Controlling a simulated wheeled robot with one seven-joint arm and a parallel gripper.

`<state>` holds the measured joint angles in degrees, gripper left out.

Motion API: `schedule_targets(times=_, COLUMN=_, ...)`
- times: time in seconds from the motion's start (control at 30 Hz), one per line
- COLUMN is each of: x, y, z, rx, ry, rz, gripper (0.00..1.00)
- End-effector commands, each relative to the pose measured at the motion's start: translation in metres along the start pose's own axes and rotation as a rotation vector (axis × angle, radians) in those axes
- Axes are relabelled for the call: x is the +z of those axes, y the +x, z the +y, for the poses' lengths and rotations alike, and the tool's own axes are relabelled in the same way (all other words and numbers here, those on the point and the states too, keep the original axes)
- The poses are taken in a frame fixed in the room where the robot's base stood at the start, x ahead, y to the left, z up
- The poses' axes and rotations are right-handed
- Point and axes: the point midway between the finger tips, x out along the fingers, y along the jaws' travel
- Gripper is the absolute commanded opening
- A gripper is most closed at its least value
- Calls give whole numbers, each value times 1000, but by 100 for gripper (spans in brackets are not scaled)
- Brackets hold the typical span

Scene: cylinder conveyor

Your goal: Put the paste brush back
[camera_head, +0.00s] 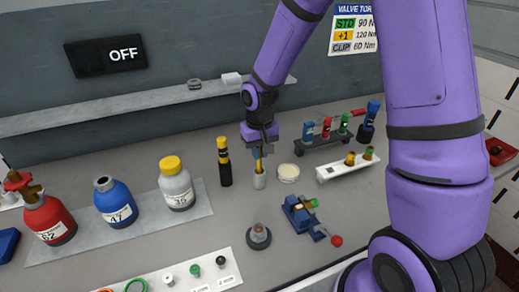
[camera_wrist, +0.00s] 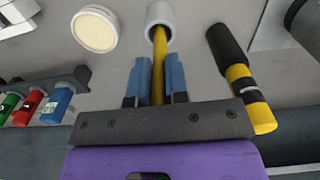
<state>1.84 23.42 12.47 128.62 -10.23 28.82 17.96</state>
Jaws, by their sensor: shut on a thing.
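The paste brush (camera_wrist: 158,60) has a yellow handle, and my gripper (camera_wrist: 158,75) is shut on it between blue fingers. Its lower end is inside a small light-grey cup (camera_wrist: 160,14), so its tip is hidden. In the head view, my gripper (camera_head: 260,147) is above the cup (camera_head: 259,181), with a short stretch of the brush (camera_head: 258,165) showing between them. The brush looks about upright there. I cannot tell whether it touches the bottom of the cup.
A black and yellow tool (camera_head: 224,162) stands close left of the cup. A round pot of pale paste (camera_head: 288,173) is close on the right. A rack with coloured-capped cylinders (camera_head: 326,128) stands behind right. A blue vise (camera_head: 303,214) and labelled bottles (camera_head: 115,203) are nearer.

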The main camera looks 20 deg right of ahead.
Motion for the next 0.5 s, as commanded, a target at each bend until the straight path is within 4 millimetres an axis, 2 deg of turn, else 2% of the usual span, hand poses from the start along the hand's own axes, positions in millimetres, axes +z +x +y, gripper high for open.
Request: schedule_targets(times=0.5, x=0, y=11, z=0, rx=1, ry=0, rz=-1, gripper=0)
